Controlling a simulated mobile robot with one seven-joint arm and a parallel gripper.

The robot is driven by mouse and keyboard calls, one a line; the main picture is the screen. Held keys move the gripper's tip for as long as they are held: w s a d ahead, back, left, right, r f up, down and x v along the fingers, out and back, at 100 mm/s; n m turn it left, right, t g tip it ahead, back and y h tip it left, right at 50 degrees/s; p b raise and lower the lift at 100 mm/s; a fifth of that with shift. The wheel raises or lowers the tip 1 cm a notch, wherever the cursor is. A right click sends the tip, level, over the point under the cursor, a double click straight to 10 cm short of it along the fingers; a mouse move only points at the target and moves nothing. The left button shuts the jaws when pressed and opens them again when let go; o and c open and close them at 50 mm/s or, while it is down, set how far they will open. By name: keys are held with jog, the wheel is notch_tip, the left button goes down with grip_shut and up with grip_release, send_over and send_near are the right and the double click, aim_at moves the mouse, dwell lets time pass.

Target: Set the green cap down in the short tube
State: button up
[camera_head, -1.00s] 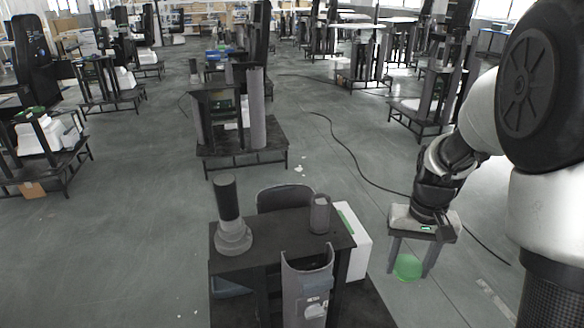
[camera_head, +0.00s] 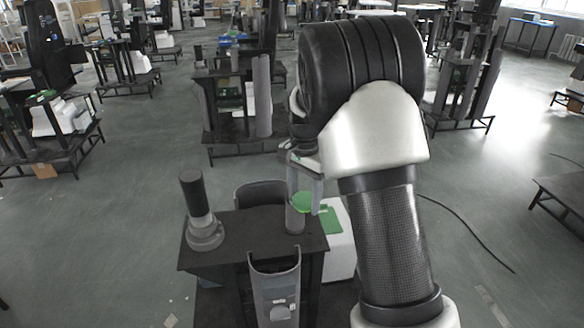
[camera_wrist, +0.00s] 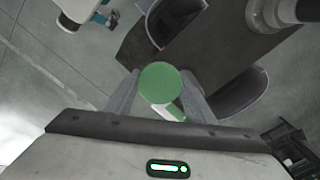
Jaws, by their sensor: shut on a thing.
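The green cap (camera_head: 306,203) is a flat round disc held between the two grey fingers of my gripper (camera_head: 305,190). In the wrist view the cap (camera_wrist: 160,83) sits between the fingertips (camera_wrist: 160,98). The short tube (camera_head: 295,219) is a grey cylinder standing upright at the right side of the dark table (camera_head: 235,246). In the head view the cap overlaps the tube's upper right edge; I cannot tell whether they touch. The tube's mouth is partly hidden there. I cannot make out the tube in the wrist view.
A taller dark cylinder on a stepped grey base (camera_head: 204,232) stands at the table's left. A white box with a green top (camera_head: 338,240) is at the right.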

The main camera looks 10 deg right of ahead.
jog(key=w+r+m+p, duration=0.1)
jog(key=w+m, duration=1)
jog(key=m, duration=0.2)
jog(key=shift+m, duration=0.3)
jog(key=f+b, duration=0.3)
jog(key=f, duration=0.1)
jog(key=shift+s+a+f, duration=0.1)
jog(key=shift+s+a, duration=0.1)
jog(key=shift+s, duration=0.05)
jog(key=shift+f+b, duration=0.35)
jog(key=shift+f, duration=0.4)
jog(key=shift+w+a+f+p, duration=0.1)
jog(key=shift+p, duration=0.3)
jog(key=shift+f, duration=0.6)
dwell(1.1)
jog(key=o, duration=1.1)
